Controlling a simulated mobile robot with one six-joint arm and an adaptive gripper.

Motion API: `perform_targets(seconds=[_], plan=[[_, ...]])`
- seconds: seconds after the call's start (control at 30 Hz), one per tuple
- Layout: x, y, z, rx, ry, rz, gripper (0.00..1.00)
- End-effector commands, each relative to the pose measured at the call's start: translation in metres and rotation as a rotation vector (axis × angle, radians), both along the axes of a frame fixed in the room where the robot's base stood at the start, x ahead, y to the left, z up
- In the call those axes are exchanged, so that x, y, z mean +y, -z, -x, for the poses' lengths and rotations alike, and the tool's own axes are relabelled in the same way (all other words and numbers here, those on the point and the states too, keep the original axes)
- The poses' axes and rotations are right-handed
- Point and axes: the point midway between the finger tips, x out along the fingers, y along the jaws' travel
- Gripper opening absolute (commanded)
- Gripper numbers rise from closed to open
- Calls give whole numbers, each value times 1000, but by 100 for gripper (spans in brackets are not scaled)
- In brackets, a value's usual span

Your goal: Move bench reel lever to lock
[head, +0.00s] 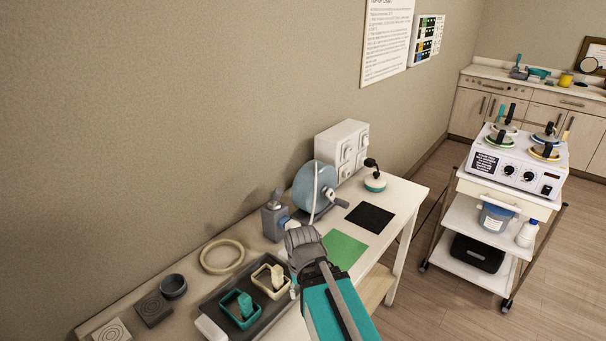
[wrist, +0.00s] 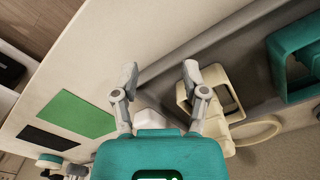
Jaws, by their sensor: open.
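The blue bench reel (head: 314,187) stands upright on the bench near the wall in the head view, with a pale band across its front. A grey lever-like part (head: 335,198) sticks out at its right side; I cannot tell its setting. My gripper (wrist: 160,78) is open, its two fingers apart with nothing between them in the wrist view. It is over the front part of the bench, nearer than the reel and apart from it. I cannot make out the reel in the wrist view.
A dark tray holds a teal holder (head: 240,308) and a cream holder (head: 270,281), the cream one close to my right finger in the wrist view (wrist: 184,92). Green (head: 343,248) and black (head: 370,217) mats lie flat.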

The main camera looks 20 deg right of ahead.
Motion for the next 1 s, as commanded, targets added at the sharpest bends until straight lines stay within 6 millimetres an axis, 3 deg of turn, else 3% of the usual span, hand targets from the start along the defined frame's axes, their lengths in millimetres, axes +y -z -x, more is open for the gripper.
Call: perform_targets(seconds=[0.47, 0.53, 0.67, 0.87, 1.0], plan=[[0, 0, 0, 0, 0, 0, 57], [0, 0, 0, 0, 0, 0, 68], [0, -4, 0, -1, 0, 0, 69], [0, -23, -4, -8, 0, 0, 69], [0, -46, -8, -18, 0, -1, 69]])
